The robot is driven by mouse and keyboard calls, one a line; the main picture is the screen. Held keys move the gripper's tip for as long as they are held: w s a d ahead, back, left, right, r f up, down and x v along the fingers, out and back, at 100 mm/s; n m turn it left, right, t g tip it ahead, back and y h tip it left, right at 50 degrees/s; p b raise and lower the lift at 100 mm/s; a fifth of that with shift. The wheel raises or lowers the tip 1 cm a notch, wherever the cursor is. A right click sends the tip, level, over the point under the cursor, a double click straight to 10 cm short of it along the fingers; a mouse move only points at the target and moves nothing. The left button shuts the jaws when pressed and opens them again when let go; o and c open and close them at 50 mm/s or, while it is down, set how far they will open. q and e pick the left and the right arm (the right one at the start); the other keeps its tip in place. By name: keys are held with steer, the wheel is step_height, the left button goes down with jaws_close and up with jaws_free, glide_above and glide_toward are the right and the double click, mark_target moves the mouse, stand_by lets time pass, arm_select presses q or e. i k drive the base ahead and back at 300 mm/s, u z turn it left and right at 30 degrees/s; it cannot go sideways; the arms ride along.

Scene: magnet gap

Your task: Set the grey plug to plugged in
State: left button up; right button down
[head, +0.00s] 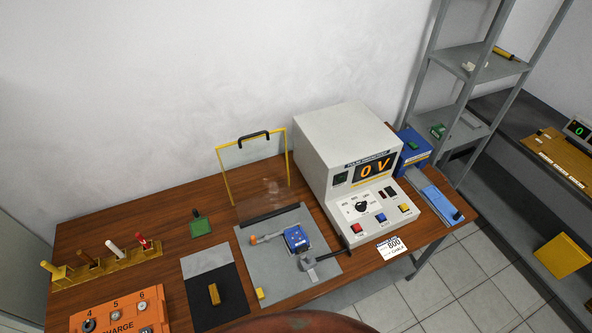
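A dark grey piece (309,263), which looks like the grey plug, lies at the lower right of a blue device (297,239) on a grey plate (262,262). A dark grey bar runs from it to the right, towards the front of the white pulse unit (350,155). Whether the plug is seated in the blue device or only beside it I cannot tell. The unit's display reads 0 V in orange. Neither of my grippers is in view.
A clear shield with a yellow frame (288,150) stands behind the plate. A yellow rack (105,262) with several upright tools, an orange panel (120,312) and a dark mat (217,290) are at left. A grey shelf (470,60) stands at right.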

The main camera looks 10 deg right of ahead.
mark_target(308, 264)
steer(key=k, duration=1.3)
steer(key=z, duration=0.6)
steer(key=i, duration=1.05)
steer(key=u, duration=0.45)
